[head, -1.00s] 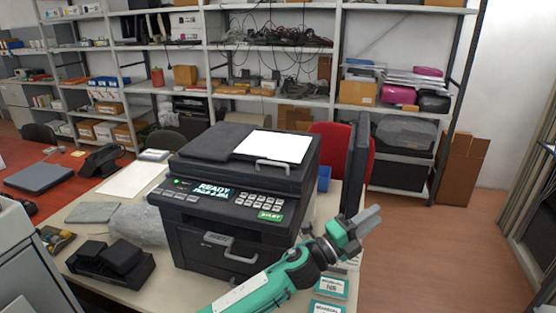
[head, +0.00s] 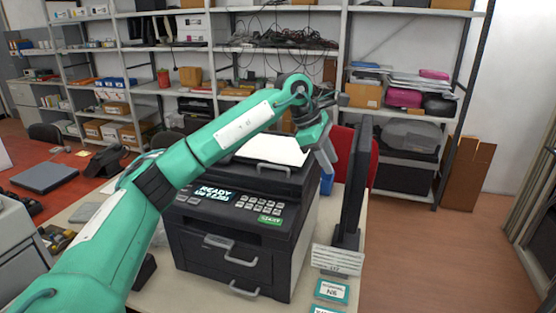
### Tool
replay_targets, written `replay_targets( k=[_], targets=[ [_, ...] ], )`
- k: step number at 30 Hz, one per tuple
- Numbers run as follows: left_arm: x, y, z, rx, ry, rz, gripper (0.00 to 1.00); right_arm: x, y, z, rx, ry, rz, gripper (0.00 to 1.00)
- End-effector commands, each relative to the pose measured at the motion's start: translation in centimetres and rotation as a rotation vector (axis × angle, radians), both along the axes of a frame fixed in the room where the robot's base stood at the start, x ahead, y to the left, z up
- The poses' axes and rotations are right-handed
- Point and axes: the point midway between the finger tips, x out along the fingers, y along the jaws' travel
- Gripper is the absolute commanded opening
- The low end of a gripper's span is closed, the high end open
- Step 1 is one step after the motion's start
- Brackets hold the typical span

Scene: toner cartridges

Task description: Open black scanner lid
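The black scanner-printer (head: 240,235) stands on the table, with its lit display reading READY. Its dark lid (head: 290,178) lies flat and shut, with a white sheet-like panel (head: 272,150) on top. A grey lid handle (head: 272,166) shows at the lid's front edge. My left arm crosses in front of the printer's left side and hides part of the lid. My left gripper (head: 326,160) points down at the lid's right side, to the right of the handle. Its fingers overlap in the view, so their opening is unclear. My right gripper is out of view.
A dark upright monitor-like panel (head: 356,180) stands close to the right of the gripper. A red chair (head: 368,160) is behind it. Small green-and-white boxes (head: 332,291) lie at the table's front right. Shelves (head: 400,118) line the back wall.

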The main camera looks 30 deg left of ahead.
Motion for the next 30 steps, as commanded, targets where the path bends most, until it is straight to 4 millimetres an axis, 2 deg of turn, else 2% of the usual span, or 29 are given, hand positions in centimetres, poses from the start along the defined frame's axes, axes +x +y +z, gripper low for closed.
replay_targets(
  k=[1, 3, 6, 9, 13, 19, 30],
  targets=[
    [0.0, 3.1, 1.9, 0.093, -0.004, 0.026, 0.32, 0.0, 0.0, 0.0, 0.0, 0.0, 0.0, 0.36],
    [-0.5, 6.7, 3.8, 0.207, 0.011, 0.056, 0.32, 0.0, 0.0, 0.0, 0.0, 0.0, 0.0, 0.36],
    [-1.4, 10.9, 6.3, 0.329, 0.04, 0.1, 0.32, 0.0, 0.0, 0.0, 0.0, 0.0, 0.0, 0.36],
    [-2.3, 13.6, 8.0, 0.404, 0.066, 0.134, 0.32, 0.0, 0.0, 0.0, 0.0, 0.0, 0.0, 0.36],
    [-3.0, 15.1, 8.8, 0.447, 0.086, 0.154, 0.32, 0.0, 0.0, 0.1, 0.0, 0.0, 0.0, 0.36],
    [-2.7, 15.3, 6.9, 0.451, 0.092, 0.154, 0.32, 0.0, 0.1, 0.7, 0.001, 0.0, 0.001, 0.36],
    [-1.4, 15.6, -0.6, 0.448, 0.093, 0.153, 0.32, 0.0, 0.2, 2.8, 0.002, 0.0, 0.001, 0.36]
  ],
)
